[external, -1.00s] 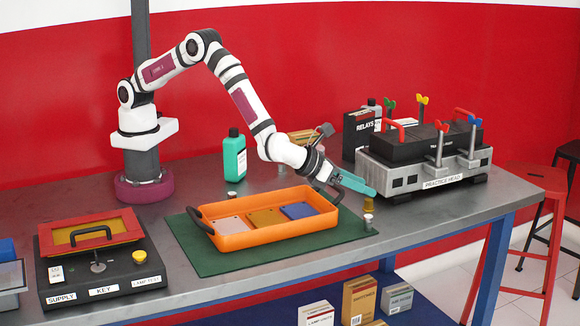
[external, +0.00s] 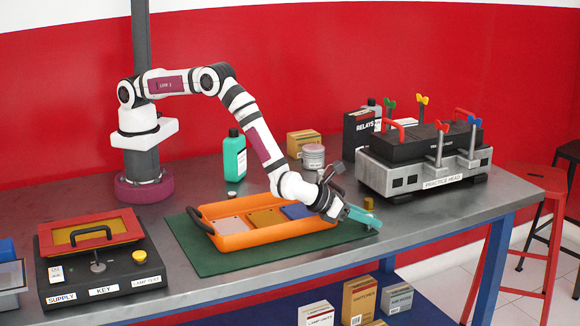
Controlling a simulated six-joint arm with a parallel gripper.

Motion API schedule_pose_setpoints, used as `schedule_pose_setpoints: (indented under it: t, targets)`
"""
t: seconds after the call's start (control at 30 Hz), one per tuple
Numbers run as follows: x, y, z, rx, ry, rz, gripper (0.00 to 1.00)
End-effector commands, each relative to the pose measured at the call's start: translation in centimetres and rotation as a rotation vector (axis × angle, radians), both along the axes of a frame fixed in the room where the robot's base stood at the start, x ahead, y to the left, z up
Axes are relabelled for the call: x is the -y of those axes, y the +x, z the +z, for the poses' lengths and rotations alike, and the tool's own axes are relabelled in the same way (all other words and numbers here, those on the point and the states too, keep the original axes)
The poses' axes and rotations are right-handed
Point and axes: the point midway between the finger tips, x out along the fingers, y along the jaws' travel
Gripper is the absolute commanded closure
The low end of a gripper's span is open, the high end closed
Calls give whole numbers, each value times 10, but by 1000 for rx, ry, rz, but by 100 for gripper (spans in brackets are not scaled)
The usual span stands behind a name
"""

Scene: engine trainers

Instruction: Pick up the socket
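My gripper (external: 364,217), with teal fingers, is low over the right end of the green mat (external: 203,262), just right of the orange tray. The fingers point right and slightly down. I cannot tell whether they are open or shut, or whether anything is between them. A second small cylinder at the mat's right corner is largely hidden by the fingers. The view is too small to tell which one is the socket.
The orange tray (external: 232,243) holds flat plates beside my gripper. The practice head (external: 424,175) stands to the right with upright coloured-top tools. A teal bottle (external: 235,157), a jar (external: 313,157) and a relays box (external: 357,134) stand behind. A supply panel (external: 100,262) is at left.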

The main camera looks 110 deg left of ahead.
Motion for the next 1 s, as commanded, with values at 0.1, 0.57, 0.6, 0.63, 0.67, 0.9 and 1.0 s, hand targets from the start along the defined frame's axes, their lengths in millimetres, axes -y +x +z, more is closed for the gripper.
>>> schedule_pose_setpoints:
  t: [0.1, 0.57, 0.6, 0.63, 0.67, 0.9, 1.0]
  targets:
    - [0, 0, 0, 0, 0, 0, 96]
    - [0, 0, 3, 1, 0, 0, 100]
    - [0, 0, 6, 1, 0, 0, 100]
    - [0, 0, 9, 2, -1, 0, 100]
    - [0, 0, 13, 2, -1, 0, 100]
    - [15, -8, 52, 3, 0, -4, 100]
    - [35, -21, 65, 2, 0, -4, 100]
